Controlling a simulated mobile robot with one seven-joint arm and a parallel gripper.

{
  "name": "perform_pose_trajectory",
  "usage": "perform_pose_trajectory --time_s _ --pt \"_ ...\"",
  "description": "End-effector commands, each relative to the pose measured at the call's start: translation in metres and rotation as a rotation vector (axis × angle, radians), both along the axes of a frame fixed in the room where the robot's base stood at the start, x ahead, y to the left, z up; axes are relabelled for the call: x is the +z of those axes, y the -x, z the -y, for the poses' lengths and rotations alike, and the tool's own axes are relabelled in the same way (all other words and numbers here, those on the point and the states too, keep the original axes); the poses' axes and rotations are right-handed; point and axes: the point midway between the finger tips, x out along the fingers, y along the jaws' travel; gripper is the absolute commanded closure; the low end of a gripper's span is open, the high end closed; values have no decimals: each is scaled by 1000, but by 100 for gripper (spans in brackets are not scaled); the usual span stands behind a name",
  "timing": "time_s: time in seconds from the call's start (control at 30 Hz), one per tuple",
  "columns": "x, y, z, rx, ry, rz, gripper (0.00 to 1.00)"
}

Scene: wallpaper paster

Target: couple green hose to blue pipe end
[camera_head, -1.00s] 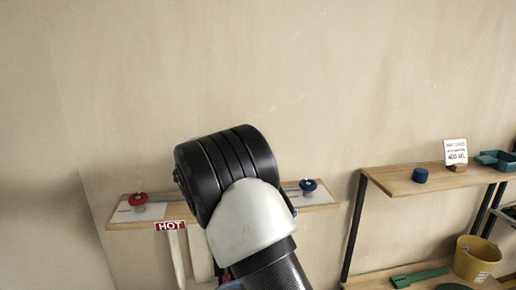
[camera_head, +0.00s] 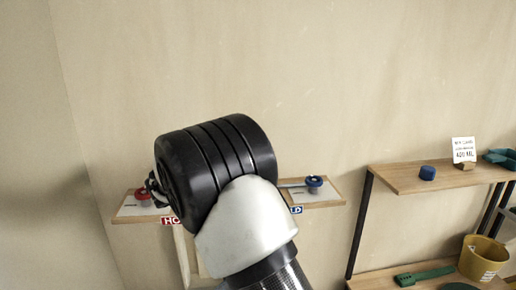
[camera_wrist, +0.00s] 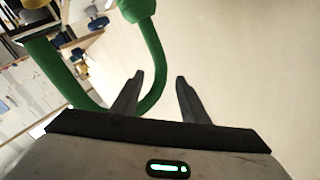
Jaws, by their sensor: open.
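A green hose (camera_wrist: 158,50) curves in a loop through the wrist view, with a thicker cuff (camera_wrist: 138,8) at the top edge. My gripper (camera_wrist: 160,77) is open. The hose passes close by the left fingertip, partly between the fingers in the picture; I cannot tell whether it touches. In the head view a blue tap handle (camera_head: 314,181) stands on the right of the wall board (camera_head: 325,195), above a partly hidden blue sign (camera_head: 296,210). The blue pipe end cannot be made out. The hose is hidden in the head view by my arm.
A red tap handle (camera_head: 142,194) is at the board's left, above a partly covered HOT sign (camera_head: 169,220). To the right, a wooden shelf (camera_head: 400,178) bears a blue cap (camera_head: 428,173) and a card (camera_head: 463,150). A yellow bucket (camera_head: 482,258) stands below. The wall above is clear.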

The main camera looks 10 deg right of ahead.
Motion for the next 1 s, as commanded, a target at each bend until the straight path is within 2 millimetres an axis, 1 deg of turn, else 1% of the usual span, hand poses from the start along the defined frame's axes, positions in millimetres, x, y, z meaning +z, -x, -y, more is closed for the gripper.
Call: perform_pose_trajectory --time_s 0.03,0.2,0.4,0.57,0.87,0.93,0.97,1.0 --pt "0 8 -12 4 -1 1 59" --pt "-1 33 -40 3 -1 0 59" --pt "-1 51 -60 0 -1 1 59" --pt "-1 56 -65 -1 0 0 59" --pt "-1 56 -66 0 -1 1 59" --pt "5 52 -64 17 -8 5 59" --pt "11 49 -62 35 -14 8 59" --pt "21 43 -59 71 -28 14 59"
